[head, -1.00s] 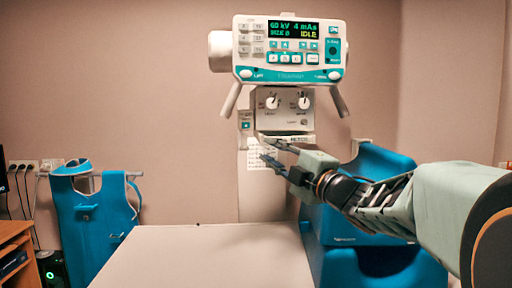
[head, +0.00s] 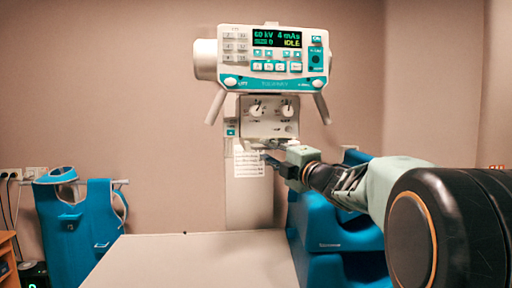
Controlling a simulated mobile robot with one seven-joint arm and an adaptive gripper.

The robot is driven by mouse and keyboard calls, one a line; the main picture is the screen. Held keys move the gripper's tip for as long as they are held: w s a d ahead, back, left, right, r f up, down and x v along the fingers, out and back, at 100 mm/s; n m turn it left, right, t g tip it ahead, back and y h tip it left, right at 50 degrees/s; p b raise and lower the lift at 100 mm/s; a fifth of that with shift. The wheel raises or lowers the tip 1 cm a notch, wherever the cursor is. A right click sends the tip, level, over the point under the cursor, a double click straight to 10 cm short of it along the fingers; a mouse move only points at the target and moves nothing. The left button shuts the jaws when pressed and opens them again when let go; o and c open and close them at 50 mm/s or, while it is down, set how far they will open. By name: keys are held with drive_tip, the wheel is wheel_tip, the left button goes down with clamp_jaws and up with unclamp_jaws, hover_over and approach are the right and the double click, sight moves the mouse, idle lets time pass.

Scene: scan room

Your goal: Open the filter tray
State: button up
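The X-ray unit's white collimator box (head: 269,117), with two knobs, hangs under the control head. A pale ledge (head: 272,139) along its lower edge looks like the filter tray; whether it is pulled out at all is too small to tell. My gripper (head: 266,152) comes in from the right, just under and in front of this ledge. Its dark fingers overlap the ledge in the picture, so I cannot tell whether they touch it. The finger gap is not clear, and no held object shows.
The control head (head: 274,53) with its IDLE display sits above, with two handles angling down. A white table (head: 190,262) stretches below. A blue apron (head: 77,222) hangs at the left. A blue unit (head: 335,232) stands below my arm.

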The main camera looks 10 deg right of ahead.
sight(264, 148)
drive_tip(key=shift+x, duration=1.6)
clamp_jaws()
drive_tip(key=shift+r, duration=0.1)
drive_tip(key=shift+r, duration=0.1)
